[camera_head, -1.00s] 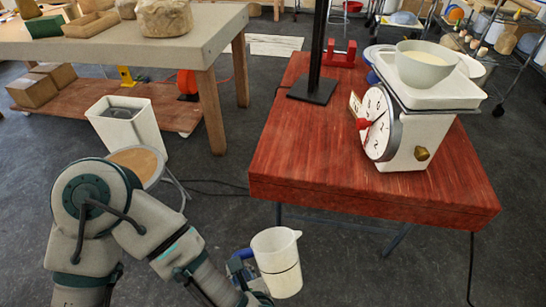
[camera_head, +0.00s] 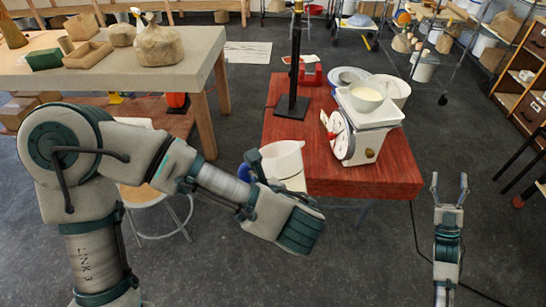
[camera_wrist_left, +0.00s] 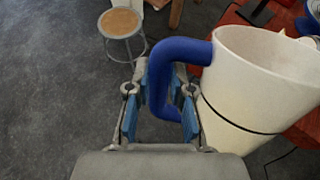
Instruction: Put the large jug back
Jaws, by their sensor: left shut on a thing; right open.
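The large jug (camera_head: 284,160) is white with a blue handle and a dark line around its body. In the left wrist view the jug (camera_wrist_left: 262,85) is on the right and its blue handle (camera_wrist_left: 160,85) runs between the finger pads. My left gripper (camera_wrist_left: 160,115) is shut on the handle; in the head view the left gripper (camera_head: 250,175) is partly behind my own wrist. The jug is held close to the red table's (camera_head: 400,175) left front edge. Whether it touches the table is hidden. My right gripper (camera_head: 450,190) is open and empty, right of the table.
A white scale (camera_head: 362,140) with a bowl (camera_head: 366,98) stands on the red table. A black post (camera_head: 293,105) and a red stand (camera_head: 311,75) are behind it. A round stool (camera_head: 150,195) is at left, below the pale workbench (camera_head: 190,65). Floor in front is clear.

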